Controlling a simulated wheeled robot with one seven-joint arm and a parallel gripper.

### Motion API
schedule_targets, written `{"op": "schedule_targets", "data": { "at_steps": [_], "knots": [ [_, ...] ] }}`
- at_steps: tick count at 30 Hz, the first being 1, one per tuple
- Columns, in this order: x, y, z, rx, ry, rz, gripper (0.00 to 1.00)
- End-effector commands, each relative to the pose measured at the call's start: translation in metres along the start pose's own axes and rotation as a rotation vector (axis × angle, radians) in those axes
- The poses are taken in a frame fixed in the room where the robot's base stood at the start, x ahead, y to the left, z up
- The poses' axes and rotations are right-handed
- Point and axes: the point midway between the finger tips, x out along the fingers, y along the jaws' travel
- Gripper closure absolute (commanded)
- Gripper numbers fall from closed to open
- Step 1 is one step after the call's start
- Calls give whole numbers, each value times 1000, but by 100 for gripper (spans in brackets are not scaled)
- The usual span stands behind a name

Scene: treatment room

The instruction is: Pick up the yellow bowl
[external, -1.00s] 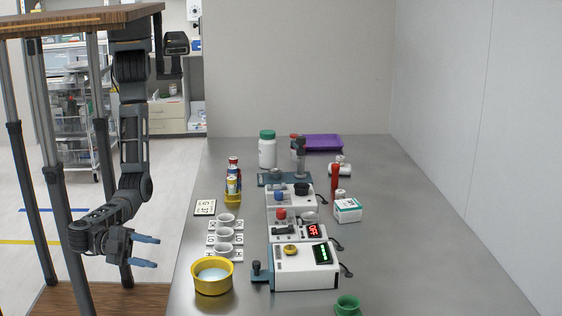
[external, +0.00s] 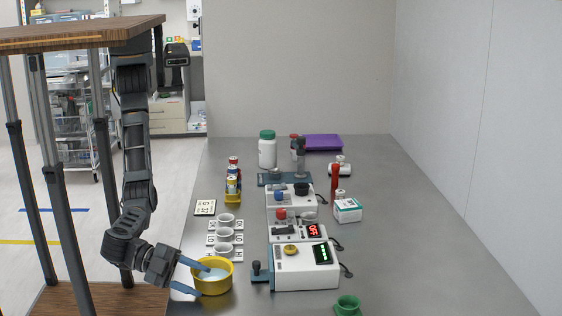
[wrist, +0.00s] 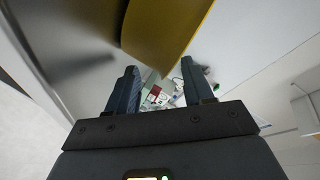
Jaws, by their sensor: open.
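The yellow bowl (external: 213,285) stands upright at the near left edge of the grey table and holds something pale. My gripper (external: 192,277) is open, its blue fingers spread at the bowl's left side. One finger reaches over or against the bowl's rim and the other is lower, outside its wall; I cannot tell if they touch it. In the wrist view the bowl's yellow wall (wrist: 165,28) fills the top middle, just beyond the open fingers (wrist: 157,85).
Several white cups (external: 225,236) stand behind the bowl. White devices (external: 305,268) with displays are to its right, and a green cup (external: 347,305) is at the front. The table (external: 420,250) is clear at the right.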

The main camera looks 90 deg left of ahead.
Motion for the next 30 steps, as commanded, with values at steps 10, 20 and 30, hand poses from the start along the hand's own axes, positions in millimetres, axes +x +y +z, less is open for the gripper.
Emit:
{"op": "schedule_targets", "data": {
  "at_steps": [10,20,30],
  "knots": [
    [10,0,0,0,0,0,49],
    [10,0,0,0,0,0,79],
    [10,1,1,0,-1,1,100]
  ]
}}
